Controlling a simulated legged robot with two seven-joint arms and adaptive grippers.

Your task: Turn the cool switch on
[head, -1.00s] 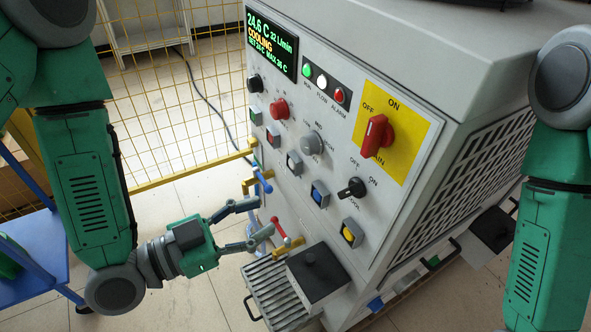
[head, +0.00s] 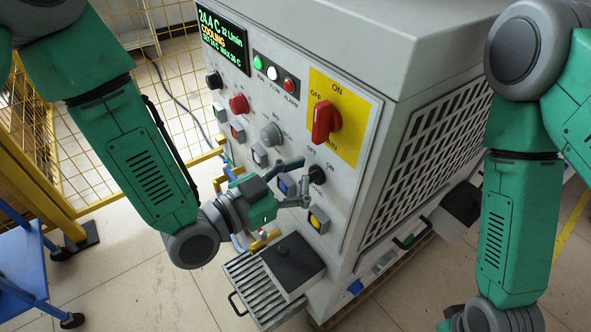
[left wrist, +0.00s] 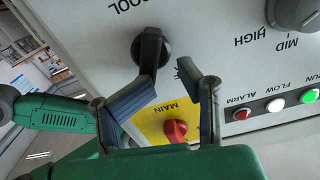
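The cool switch (head: 317,174) is a black rotary knob on the machine's front panel, with OFF at its upper left and ON at its upper right. In the left wrist view the cool switch (left wrist: 150,47) stands upright in the picture, beside upside-down lettering. My left gripper (head: 304,182) is open at the knob, its fingers spread. In the left wrist view my left gripper (left wrist: 169,60) has one finger overlapping the knob's lower end and the other apart to the right. I cannot tell whether they touch. My right gripper is out of view.
A red main switch (head: 325,121) on a yellow plate (head: 345,98) sits above the knob. A yellow push button (head: 318,220) is below it and a blue one (head: 287,185) to its left.

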